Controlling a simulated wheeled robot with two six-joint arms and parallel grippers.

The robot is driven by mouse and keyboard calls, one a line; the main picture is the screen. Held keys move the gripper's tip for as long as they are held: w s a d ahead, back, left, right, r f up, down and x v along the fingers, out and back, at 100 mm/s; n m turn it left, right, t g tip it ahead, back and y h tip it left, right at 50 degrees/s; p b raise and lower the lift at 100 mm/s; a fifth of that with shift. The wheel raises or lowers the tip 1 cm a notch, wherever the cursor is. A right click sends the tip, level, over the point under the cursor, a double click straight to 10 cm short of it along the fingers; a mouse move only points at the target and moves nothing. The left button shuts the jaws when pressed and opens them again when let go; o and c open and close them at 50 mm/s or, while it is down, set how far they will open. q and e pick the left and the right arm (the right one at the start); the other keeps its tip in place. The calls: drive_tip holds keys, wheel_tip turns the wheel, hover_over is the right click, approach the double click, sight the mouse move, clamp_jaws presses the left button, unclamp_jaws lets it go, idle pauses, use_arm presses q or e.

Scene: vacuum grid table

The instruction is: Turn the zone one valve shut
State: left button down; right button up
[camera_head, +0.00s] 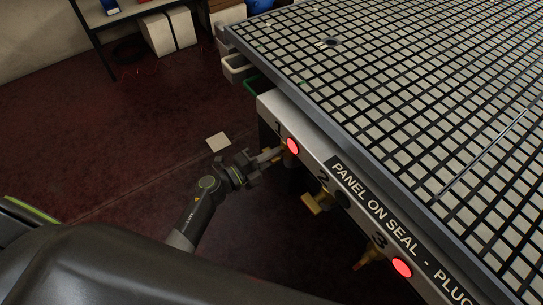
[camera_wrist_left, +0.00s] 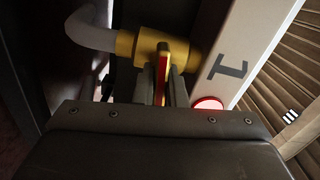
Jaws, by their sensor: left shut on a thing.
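The zone one valve is a brass body (camera_wrist_left: 142,44) with a red and yellow lever handle (camera_wrist_left: 162,72), seen in the left wrist view below the panel marked 1. My left gripper (camera_wrist_left: 165,92) is shut on that handle, one finger on each side of it. In the head view my left gripper (camera_head: 272,155) reaches the table's side panel (camera_head: 268,104) beside the red lit lamp (camera_head: 292,146) near number 1. The handle is mostly hidden there. The lamp's edge also shows in the wrist view (camera_wrist_left: 207,103). My right gripper is not in view.
Brass valves for zone two (camera_head: 317,203) and zone three (camera_head: 368,256) stick out along the same panel. Zone two's lamp (camera_head: 342,199) is dark; zone three's lamp (camera_head: 402,267) is red. The grid table (camera_head: 400,80) overhangs above. A grey hose (camera_wrist_left: 92,30) meets the valve. Floor at left is open.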

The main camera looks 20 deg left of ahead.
use_arm(q)
drive_tip(key=shift+f+m, duration=0.1)
drive_tip(key=shift+m, duration=0.7)
drive_tip(key=c, duration=1.5)
unclamp_jaws()
drive_tip(key=shift+s, duration=0.1)
